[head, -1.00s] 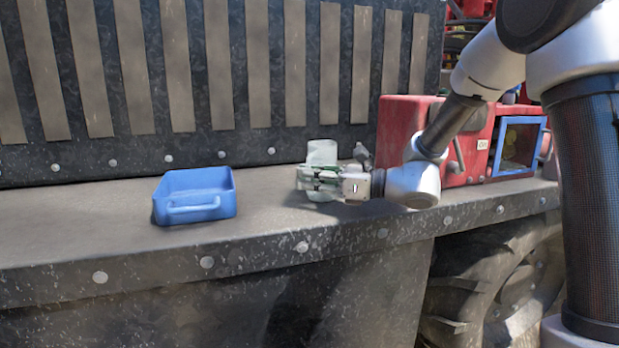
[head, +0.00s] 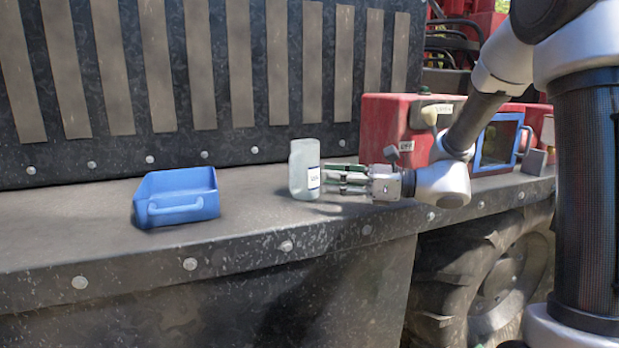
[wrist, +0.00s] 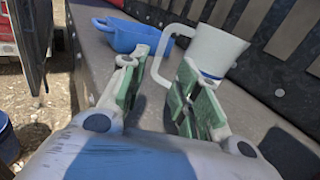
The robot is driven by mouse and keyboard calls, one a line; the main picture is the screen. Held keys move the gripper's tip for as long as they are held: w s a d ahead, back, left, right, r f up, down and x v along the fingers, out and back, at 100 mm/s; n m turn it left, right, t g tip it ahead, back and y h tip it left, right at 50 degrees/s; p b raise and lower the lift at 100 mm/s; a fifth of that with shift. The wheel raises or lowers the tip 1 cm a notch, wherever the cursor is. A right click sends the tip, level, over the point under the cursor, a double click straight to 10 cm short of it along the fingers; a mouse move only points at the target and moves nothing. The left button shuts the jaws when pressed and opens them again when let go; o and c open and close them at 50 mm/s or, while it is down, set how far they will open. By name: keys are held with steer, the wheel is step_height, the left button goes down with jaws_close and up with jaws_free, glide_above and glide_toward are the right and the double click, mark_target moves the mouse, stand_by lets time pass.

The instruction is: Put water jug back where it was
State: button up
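The water jug (head: 305,170), pale and whitish with a label, stands upright on the grey ledge (head: 250,215). In the wrist view the jug (wrist: 211,50) is beyond my fingertips, with its handle (wrist: 172,42) reaching left into the space ahead of the fingers. My gripper (head: 335,178) is just right of the jug, low over the ledge. In the wrist view its two green-padded fingers (wrist: 162,75) are apart with nothing held between them. Whether a fingertip still touches the jug or handle cannot be told.
A blue open bin (head: 178,197) with a front handle sits left of the jug. A red box (head: 390,125) and a blue-framed opening (head: 499,143) stand right, behind my arm. A slatted wall (head: 190,70) rises behind. The ledge between bin and jug is clear.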

steer(key=shift+v, duration=1.25)
steer(key=s+d+f+n+g+h, duration=0.25)
steer(key=s+n, duration=0.25)
steer(key=s, duration=0.3)
steer(key=s+d+f+n+g+h, duration=0.25)
steer(key=s+n+h, duration=0.2)
steer(key=s, duration=0.35)
steer(key=s+d+n+t+h, duration=0.1)
steer(key=s+d+n+h, duration=0.1)
steer(key=d, duration=0.4)
steer(key=s+d+r+n+t+h, duration=0.1)
steer(key=s+d+n+h, duration=0.1)
steer(key=d+n+h, duration=0.2)
steer(key=s+d+n+t+h, duration=0.1)
steer(key=s+d+n+h, duration=0.1)
steer(key=d+n+h, duration=0.2)
steer(key=d+n, duration=0.2)
steer(key=d, duration=0.2)
steer(key=shift+s+r+t, duration=0.15)
steer(key=shift+s+t, duration=0.15)
steer(key=shift+t, duration=0.1)
steer(key=shift+d, duration=0.1)
